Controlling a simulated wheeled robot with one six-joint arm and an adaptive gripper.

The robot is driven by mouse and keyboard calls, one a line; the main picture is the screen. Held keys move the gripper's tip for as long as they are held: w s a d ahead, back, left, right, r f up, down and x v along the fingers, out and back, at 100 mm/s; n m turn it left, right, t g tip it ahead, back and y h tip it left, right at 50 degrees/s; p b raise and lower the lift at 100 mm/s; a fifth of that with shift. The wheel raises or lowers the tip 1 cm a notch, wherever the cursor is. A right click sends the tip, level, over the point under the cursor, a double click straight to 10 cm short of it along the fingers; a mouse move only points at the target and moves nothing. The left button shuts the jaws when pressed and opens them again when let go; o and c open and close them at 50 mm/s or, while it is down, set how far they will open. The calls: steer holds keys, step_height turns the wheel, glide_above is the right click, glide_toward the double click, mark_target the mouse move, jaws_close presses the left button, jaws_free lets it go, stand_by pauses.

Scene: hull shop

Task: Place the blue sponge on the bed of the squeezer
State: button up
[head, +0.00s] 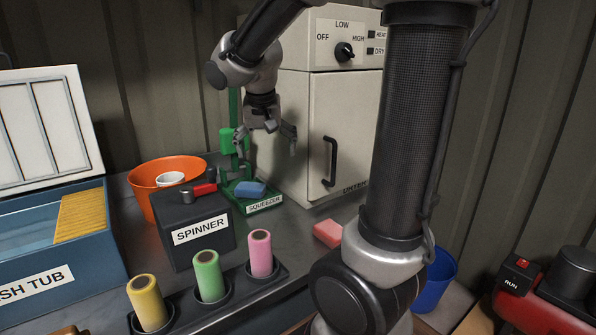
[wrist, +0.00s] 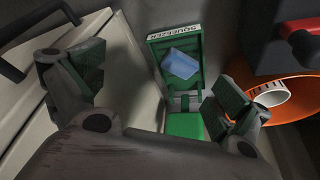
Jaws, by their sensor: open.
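The blue sponge (head: 250,189) lies on the bed of the green squeezer (head: 266,203). In the wrist view the sponge (wrist: 180,63) sits within the bed of the squeezer (wrist: 158,85), turned slightly, near the labelled end. The squeezer's green press block (wrist: 185,126) shows nearer my wrist. My gripper (head: 265,142) is open and empty, above the squeezer and apart from the sponge. In the wrist view its fingers (wrist: 155,90) are spread wide to either side of the squeezer.
A dark spinner box (head: 200,232) and an orange bowl (head: 143,180) with a white cylinder inside stand left of the squeezer. A cream oven (head: 295,140) stands close behind to the right. A pink block (head: 327,233) lies on the bench, and coloured rollers (head: 209,275) stand in front.

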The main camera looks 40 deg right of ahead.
steer(key=s+n+t+y, duration=0.1)
steer(key=s+n, duration=0.5)
steer(key=s, duration=1.4)
steer(key=shift+a+r+n+y, duration=0.3)
steer(key=shift+a+r+y, duration=0.1)
steer(key=shift+y, duration=0.3)
